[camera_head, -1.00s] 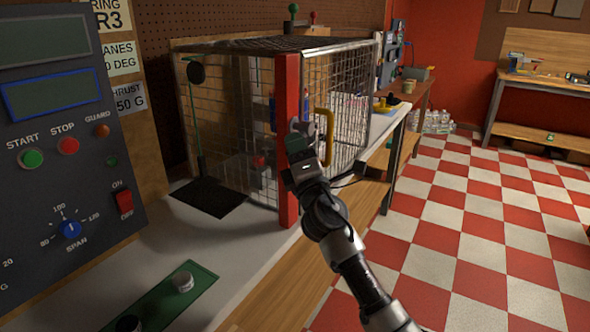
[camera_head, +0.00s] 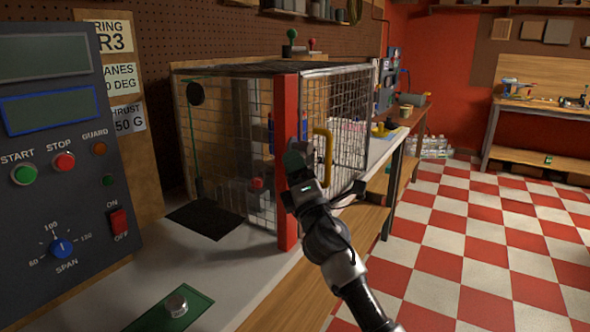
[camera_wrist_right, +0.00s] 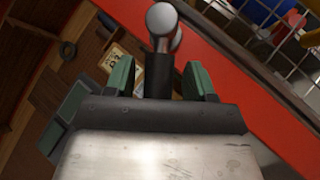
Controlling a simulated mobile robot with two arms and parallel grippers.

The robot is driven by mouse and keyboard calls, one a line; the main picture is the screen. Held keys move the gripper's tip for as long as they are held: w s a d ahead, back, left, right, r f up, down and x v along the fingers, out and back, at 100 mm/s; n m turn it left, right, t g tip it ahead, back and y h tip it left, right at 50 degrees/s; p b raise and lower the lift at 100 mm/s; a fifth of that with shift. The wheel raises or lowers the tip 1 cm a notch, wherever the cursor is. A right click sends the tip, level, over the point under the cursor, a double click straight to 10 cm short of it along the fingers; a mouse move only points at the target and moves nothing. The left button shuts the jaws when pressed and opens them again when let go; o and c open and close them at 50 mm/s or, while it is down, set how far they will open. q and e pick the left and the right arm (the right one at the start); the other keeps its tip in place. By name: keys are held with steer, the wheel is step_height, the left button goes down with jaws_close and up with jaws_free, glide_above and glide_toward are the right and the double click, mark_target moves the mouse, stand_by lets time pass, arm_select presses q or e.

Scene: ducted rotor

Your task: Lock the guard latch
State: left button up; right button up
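The guard is a wire-mesh cage (camera_head: 345,110) on the bench, with a red corner post (camera_head: 286,220) and a yellow handle (camera_head: 329,160) on its mesh side. My right gripper (camera_head: 296,157) is at the red post, left of the yellow handle. In the right wrist view the green fingertips (camera_wrist_right: 159,80) are apart, on either side of a dark stem with a round metal knob (camera_wrist_right: 161,18), which looks like the latch lever. A gap shows on each side of the stem. In the head view my gripper hides most of the latch. My left gripper is out of view.
A control panel (camera_head: 60,190) with START and STOP buttons stands at the left. A green plate (camera_head: 200,303) with a metal knob (camera_head: 176,304) lies on the bench front. Mesh and the red post surface lie close to the gripper. Checkered floor at the right is clear.

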steer(key=shift+y, duration=0.3)
steer(key=v, duration=1)
steer(key=shift+s+f, duration=0.15)
steer(key=shift+s, duration=0.25)
